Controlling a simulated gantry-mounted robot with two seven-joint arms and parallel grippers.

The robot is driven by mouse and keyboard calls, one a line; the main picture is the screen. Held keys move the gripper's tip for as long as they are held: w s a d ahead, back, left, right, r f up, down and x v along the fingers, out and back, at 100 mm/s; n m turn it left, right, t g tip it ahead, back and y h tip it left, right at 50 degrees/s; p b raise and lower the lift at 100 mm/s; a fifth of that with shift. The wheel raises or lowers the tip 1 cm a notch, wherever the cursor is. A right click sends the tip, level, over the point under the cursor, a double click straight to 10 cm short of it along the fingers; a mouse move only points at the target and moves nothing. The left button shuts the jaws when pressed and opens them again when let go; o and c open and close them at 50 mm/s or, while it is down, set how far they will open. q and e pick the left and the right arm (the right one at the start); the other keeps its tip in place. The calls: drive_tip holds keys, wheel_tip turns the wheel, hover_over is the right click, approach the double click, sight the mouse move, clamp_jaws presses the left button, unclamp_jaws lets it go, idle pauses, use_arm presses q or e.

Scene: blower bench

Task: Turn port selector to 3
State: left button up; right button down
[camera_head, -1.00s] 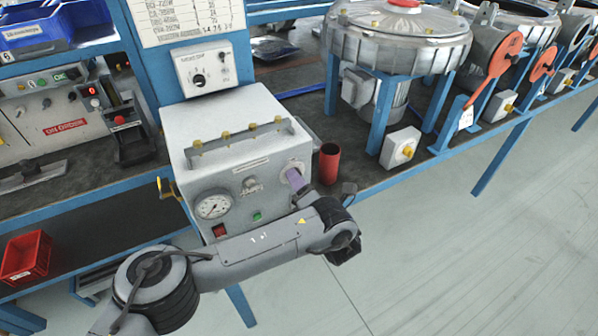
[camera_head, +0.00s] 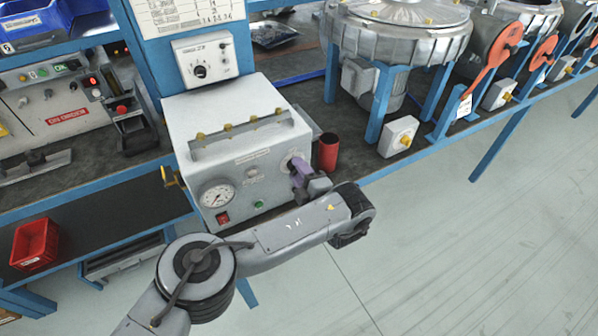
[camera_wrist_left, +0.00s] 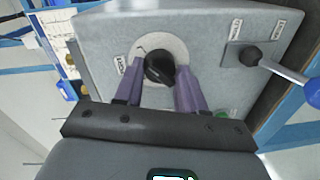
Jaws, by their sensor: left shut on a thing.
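The port selector is a black knob (camera_wrist_left: 159,69) on a pale round dial plate (camera_wrist_left: 172,45) on the front of a light grey box (camera_head: 238,125). In the head view the plate shows at the right of the front panel, with the knob hidden by my gripper. My left gripper (camera_head: 297,166) reaches it from the front. In the left wrist view its two purple fingers (camera_wrist_left: 160,71) lie on either side of the knob, shut on it. A small label (camera_wrist_left: 120,65) sits beside the plate; I cannot read the knob's setting. My right gripper is not in view.
The box front also has a gauge (camera_head: 217,193), a red switch (camera_head: 223,218) and a green button (camera_head: 259,204). A red cup (camera_head: 328,152) stands close to the box's right side. A lever with a round end (camera_wrist_left: 312,92) is beside the knob in the wrist view.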

use_arm(q)
drive_tip(key=shift+r, duration=0.15)
idle(0.3)
drive_tip(key=o, duration=1)
drive_tip(key=shift+o, duration=0.2)
drive_tip(key=p+v, duration=0.9)
drive_tip(key=v, duration=0.1)
drive_tip(key=shift+s+d+p, duration=0.25)
drive_tip(key=shift+s+p, duration=0.1)
